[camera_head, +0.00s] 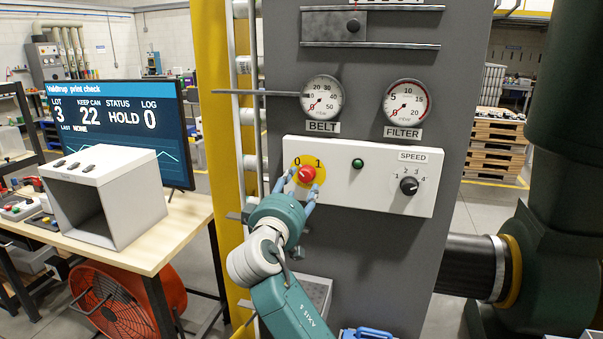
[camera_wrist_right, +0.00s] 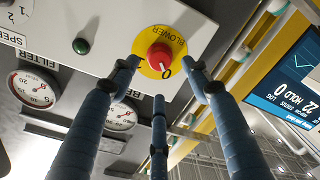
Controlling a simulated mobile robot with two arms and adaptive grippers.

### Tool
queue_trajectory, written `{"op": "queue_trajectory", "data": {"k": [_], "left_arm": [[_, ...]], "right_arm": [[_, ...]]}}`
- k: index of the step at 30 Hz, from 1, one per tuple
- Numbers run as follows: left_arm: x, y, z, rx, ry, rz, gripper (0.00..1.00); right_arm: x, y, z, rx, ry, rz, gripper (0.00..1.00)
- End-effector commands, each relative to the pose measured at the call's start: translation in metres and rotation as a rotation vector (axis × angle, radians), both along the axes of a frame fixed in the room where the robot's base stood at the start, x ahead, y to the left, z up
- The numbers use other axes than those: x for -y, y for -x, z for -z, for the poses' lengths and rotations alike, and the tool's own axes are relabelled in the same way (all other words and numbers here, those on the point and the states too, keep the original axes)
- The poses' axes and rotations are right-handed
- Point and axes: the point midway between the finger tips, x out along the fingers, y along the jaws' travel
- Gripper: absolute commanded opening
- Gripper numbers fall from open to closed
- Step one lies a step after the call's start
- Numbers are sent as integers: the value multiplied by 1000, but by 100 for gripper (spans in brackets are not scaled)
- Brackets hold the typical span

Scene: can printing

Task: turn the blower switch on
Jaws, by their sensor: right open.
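The blower switch is a red knob (camera_head: 306,174) on a yellow round plate marked 0 and 1, on a white control panel (camera_head: 345,193). In the right wrist view the red knob (camera_wrist_right: 160,57) has a pale mark that appears to point toward the 0. My right gripper (camera_head: 302,187) is open in front of the switch, with a finger to either side of the knob. The right wrist view shows the fingers of this gripper (camera_wrist_right: 165,69) spread around the plate, with a third finger below; contact with the knob cannot be told. My left gripper is out of view.
On the same panel are a green round lamp or button (camera_head: 358,163) and a black speed knob (camera_head: 409,186). The belt gauge (camera_head: 322,97) and filter gauge (camera_head: 407,102) sit above. A table with a grey box (camera_head: 129,222) and a screen (camera_head: 120,120) stands left.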

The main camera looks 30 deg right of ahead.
Motion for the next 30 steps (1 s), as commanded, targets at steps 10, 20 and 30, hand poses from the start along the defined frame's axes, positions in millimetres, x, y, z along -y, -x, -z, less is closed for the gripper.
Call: {"op": "queue_trajectory", "data": {"k": [10,20,30], "left_arm": [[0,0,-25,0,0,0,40],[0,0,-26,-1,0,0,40],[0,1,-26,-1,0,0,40]], "right_arm": [[36,-34,-1,-2,0,0,48],[39,-37,1,0,-2,-1,48],[39,-37,1,0,-1,-2,3]]}}
